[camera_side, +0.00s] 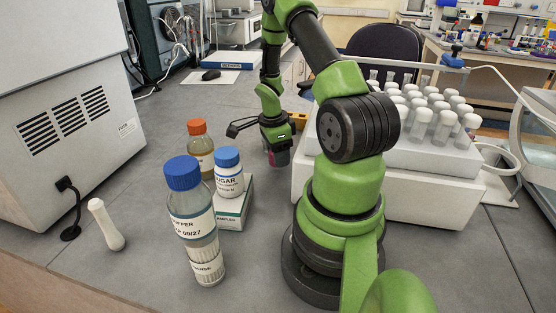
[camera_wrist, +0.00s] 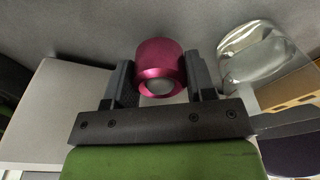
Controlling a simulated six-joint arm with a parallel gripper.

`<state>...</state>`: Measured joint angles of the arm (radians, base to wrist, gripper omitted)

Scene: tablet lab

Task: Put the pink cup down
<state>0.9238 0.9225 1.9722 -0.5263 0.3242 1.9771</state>
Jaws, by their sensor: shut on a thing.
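The pink cup (camera_wrist: 158,60) is a small metallic pink cylinder between the two dark fingers of my gripper (camera_wrist: 160,76) in the wrist view. My gripper is shut on it, with one finger on each side. In the side view the cup (camera_side: 281,158) shows as a small pink patch just below my gripper (camera_side: 277,145), over the grey bench. Most of it is hidden there by the gripper. I cannot tell whether its base touches the bench.
A white rack (camera_side: 400,195) of capped tubes stands to the right. Several bottles, including a blue-capped one (camera_side: 196,225), and a small box (camera_side: 233,213) stand front left. A clear glass vessel (camera_wrist: 262,55) is right of the cup in the wrist view. Bench behind left is mostly clear.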

